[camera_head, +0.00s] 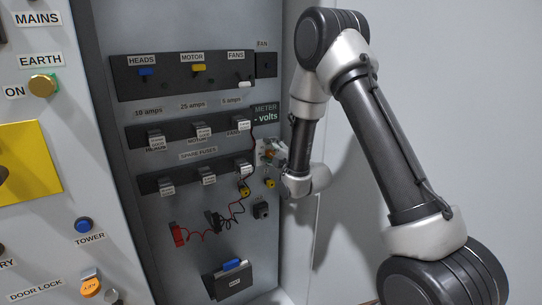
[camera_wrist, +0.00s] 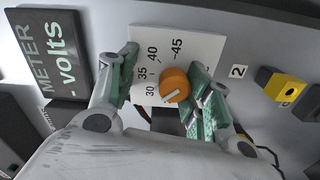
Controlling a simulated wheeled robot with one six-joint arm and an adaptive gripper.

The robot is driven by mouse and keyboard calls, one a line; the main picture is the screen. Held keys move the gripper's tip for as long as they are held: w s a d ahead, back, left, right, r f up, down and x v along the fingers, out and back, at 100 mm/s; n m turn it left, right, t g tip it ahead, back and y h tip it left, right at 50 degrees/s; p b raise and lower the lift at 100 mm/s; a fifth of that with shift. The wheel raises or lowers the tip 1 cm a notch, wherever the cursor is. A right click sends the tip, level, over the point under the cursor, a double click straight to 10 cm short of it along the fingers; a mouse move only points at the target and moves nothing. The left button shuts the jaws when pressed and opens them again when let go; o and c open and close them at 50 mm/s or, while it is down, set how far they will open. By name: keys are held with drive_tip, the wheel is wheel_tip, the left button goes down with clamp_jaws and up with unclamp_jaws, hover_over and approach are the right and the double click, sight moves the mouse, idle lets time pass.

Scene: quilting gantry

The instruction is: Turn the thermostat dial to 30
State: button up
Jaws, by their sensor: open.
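The thermostat dial (camera_wrist: 175,86) is an orange knob on a white plate (camera_wrist: 205,44) marked 30, 35, 40 and 45. A pale line shows on the lower part of its face, but I cannot tell exactly which mark it points to. My gripper (camera_wrist: 168,78) is open, with one green-padded finger to the left of the dial and the other close to its right side. I cannot tell whether the right finger touches it. In the head view my gripper (camera_head: 274,154) is at the cabinet's right side, with a bit of the orange dial (camera_head: 268,153) showing.
The meter sign (camera_wrist: 62,65) is left of the plate. A yellow-and-black block (camera_wrist: 288,87) sits to the right. In the head view, fuse rows (camera_head: 190,132), yellow plugs (camera_head: 245,191) and red and black leads (camera_head: 205,228) are close by on the panel.

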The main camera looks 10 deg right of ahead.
sight(272, 151)
drive_tip(key=o, duration=0.7)
drive_tip(key=r, duration=0.5)
drive_tip(key=w+r, duration=0.1)
drive_tip(key=r, duration=0.1)
drive_tip(key=shift+w+r, duration=0.1)
drive_tip(key=shift+r, duration=0.25)
drive_tip(key=shift+o, duration=0.2)
drive_tip(key=shift+r, duration=0.35)
drive_tip(key=shift+d, duration=0.1)
drive_tip(key=shift+g+h, duration=0.3)
drive_tip(key=shift+g, duration=0.5)
drive_tip(key=f, duration=0.1)
drive_tip(key=s+f, duration=0.1)
drive_tip(key=f, duration=0.2)
drive_tip(key=shift+s+f, duration=0.15)
drive_tip(key=shift+s, duration=0.2)
drive_tip(key=shift+c, duration=0.5)
drive_tip(key=shift+s+d, duration=0.15)
drive_tip(key=shift+s, duration=0.4)
drive_tip(key=shift+c, duration=0.9)
drive_tip(key=shift+s+d, duration=0.15)
drive_tip(key=shift+s, duration=0.45)
drive_tip(key=c, duration=0.4)
drive_tip(key=shift+s+f, duration=0.1)
drive_tip(key=shift+s, duration=0.15)
drive_tip(key=shift+c, duration=0.3)
drive_tip(key=f+v, duration=0.1)
drive_tip(key=v, duration=0.5)
